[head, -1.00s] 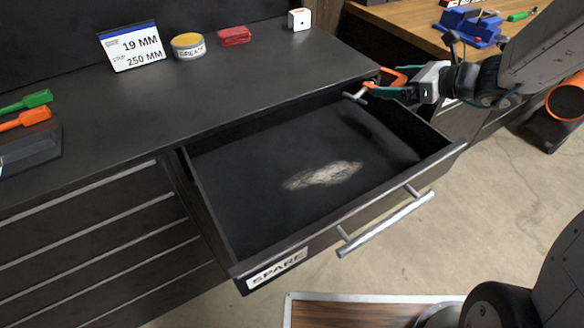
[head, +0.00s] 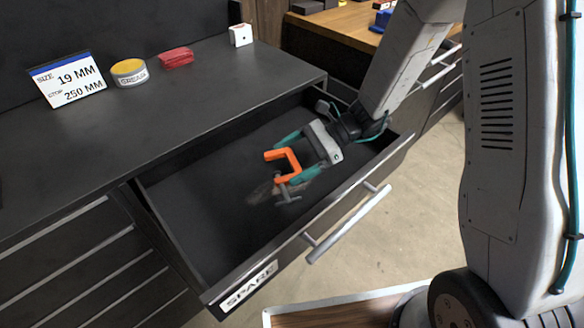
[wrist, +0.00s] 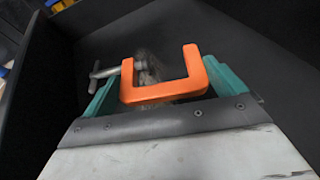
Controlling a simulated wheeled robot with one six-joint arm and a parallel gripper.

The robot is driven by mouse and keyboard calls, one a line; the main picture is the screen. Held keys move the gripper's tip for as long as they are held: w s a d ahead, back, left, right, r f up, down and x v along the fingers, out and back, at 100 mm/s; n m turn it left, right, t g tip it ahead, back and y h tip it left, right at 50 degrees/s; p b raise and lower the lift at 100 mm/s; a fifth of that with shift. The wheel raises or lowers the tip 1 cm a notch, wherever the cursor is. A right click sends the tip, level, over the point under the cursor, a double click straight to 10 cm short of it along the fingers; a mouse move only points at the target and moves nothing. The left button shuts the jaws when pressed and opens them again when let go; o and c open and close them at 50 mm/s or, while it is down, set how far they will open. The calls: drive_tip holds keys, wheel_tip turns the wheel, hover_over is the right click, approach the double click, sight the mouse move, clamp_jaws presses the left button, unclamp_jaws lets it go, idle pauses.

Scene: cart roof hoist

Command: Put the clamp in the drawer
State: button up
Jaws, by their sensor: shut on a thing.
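The orange C-clamp (head: 284,163) with a grey screw and handle is held in my gripper (head: 297,158), over the open drawer. The drawer (head: 202,190) is black inside and bears a SPARE label on its front. In the wrist view the clamp (wrist: 164,94) sits between the teal fingers (wrist: 164,95), its screw pointing left. A pale worn patch on the drawer floor shows behind the clamp. How high the clamp is above the drawer floor I cannot tell exactly.
The drawer's front wall and silver handle (head: 350,223) stand nearest me. The drawer's left half is clear.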

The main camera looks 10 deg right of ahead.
sight(293, 170)
drive_tip(key=shift+f, duration=1.6)
drive_tip(key=o, duration=0.8)
drive_tip(key=shift+f, duration=0.15)
drive_tip(key=shift+d+r, duration=0.1)
drive_tip(key=shift+r, duration=0.1)
drive_tip(key=v, duration=1.1)
drive_tip(key=shift+d+r, duration=0.25)
drive_tip(key=shift+d, duration=0.1)
